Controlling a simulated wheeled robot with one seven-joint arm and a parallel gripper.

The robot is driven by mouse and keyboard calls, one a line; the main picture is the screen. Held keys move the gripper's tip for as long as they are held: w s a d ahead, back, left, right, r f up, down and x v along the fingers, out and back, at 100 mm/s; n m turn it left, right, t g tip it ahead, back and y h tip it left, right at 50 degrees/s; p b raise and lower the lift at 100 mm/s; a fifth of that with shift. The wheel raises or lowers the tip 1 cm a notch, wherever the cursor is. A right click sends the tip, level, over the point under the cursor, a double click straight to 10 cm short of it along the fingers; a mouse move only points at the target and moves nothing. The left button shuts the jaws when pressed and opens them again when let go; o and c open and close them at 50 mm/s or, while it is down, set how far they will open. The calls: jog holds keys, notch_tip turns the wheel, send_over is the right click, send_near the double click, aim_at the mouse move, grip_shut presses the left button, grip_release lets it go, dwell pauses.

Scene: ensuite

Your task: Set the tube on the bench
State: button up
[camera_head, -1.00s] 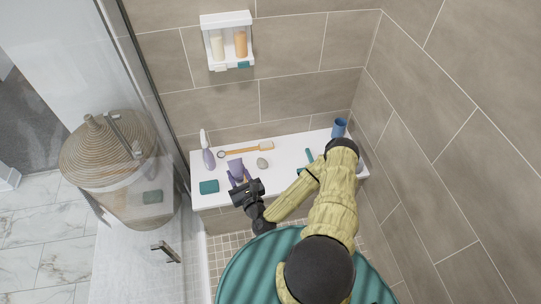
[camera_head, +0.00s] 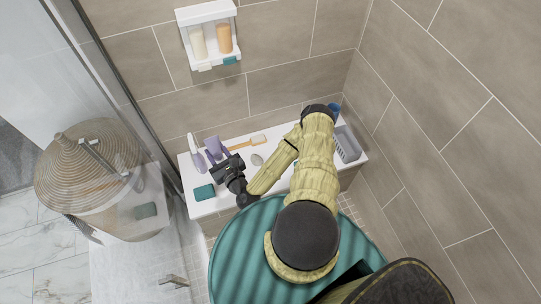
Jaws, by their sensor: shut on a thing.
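The tube (camera_head: 212,146) is purple and stands out just past the jaws of my gripper (camera_head: 220,158), at the left part of the white bench (camera_head: 174,206). My gripper is shut on the tube; its black body hides the near end. I cannot tell whether the tube touches the bench top or is held a little above it. My arm crosses the middle and right of the bench and hides part of it.
A purple and white bottle (camera_head: 197,155) stands close left of the tube. A teal block (camera_head: 204,192), wooden brush (camera_head: 247,142), stone (camera_head: 257,159), grey basket (camera_head: 347,144) and blue cup (camera_head: 335,110) are on the bench. A glass panel is at left.

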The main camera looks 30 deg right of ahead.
jog(key=shift+s+f, duration=0.1)
jog(key=shift+d+f+b, duration=0.2)
jog(key=shift+f+b, duration=0.05)
jog(key=shift+b, duration=0.25)
jog(key=w+d+f+b, duration=0.1)
jog(key=d+f+b, duration=1.1)
jog(key=b, duration=1.2)
jog(key=w+d+f+m+h+b, duration=0.1)
jog(key=w+d+f+b, duration=0.1)
jog(key=d+f+b, duration=1.1)
notch_tip(320, 180, down, 5)
jog(key=b, duration=1.2)
jog(key=shift+w+h, duration=0.15)
jog(key=shift+h, duration=0.15)
jog(key=shift+r, duration=0.1)
jog(key=shift+f+b, duration=1.2)
jog(key=shift+f, duration=1.3)
